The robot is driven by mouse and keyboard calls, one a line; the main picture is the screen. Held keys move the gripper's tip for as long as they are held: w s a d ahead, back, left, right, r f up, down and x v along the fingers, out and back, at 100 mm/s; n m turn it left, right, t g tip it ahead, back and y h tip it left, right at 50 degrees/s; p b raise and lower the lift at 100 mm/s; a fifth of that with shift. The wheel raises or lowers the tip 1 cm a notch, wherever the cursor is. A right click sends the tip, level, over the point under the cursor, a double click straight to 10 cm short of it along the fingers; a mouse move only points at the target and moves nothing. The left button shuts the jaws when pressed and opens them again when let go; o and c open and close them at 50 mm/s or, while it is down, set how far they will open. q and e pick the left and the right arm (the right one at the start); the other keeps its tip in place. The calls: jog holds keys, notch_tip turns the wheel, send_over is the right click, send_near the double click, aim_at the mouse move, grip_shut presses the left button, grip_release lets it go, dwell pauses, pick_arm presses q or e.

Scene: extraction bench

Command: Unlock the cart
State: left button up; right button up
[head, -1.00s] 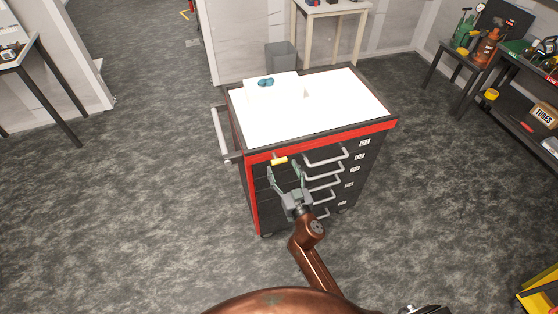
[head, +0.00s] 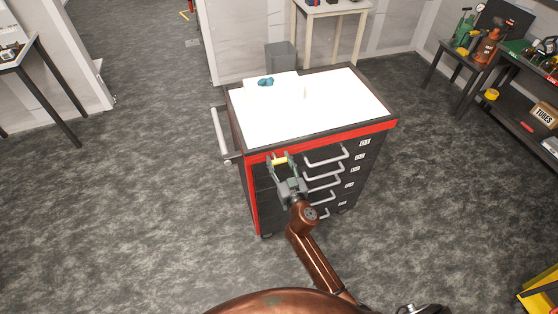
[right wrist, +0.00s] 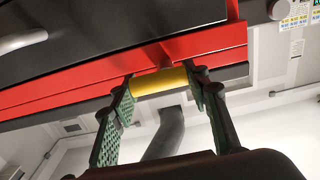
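The cart (head: 310,175) is a dark drawer cabinet with a red band under its top edge and a white top. A small yellow handle (head: 279,160) sits on the front of the cart near its upper left corner. My right gripper (head: 281,157) is at this handle with its fingers spread, one on each side. In the right wrist view, the yellow handle (right wrist: 160,81) lies between the green-padded fingertips and nearly fills the gap; I cannot tell whether they touch it. My left gripper is not in view.
Grey drawer handles (head: 325,157) stick out just right of my right gripper. A push bar (head: 220,132) is on the cart's left side. A white block with blue objects (head: 265,82) stands on top. Open floor lies around; a shelf (head: 500,100) is at the right.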

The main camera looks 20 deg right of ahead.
jog(key=c, duration=0.5)
jog(key=shift+c, duration=0.2)
jog(key=shift+n, duration=0.4)
jog(key=n, duration=0.3)
jog(key=shift+a+r, duration=0.15)
jog(key=n, duration=0.4)
jog(key=shift+a+r, duration=0.1)
jog(key=shift+a, duration=0.1)
jog(key=n, duration=0.5)
jog(key=shift+a+n+p, duration=0.2)
jog(key=shift+n+p, duration=0.1)
jog(key=shift+n, duration=0.1)
jog(key=n, duration=0.4)
jog(key=shift+a, duration=0.2)
jog(key=shift+n, duration=0.3)
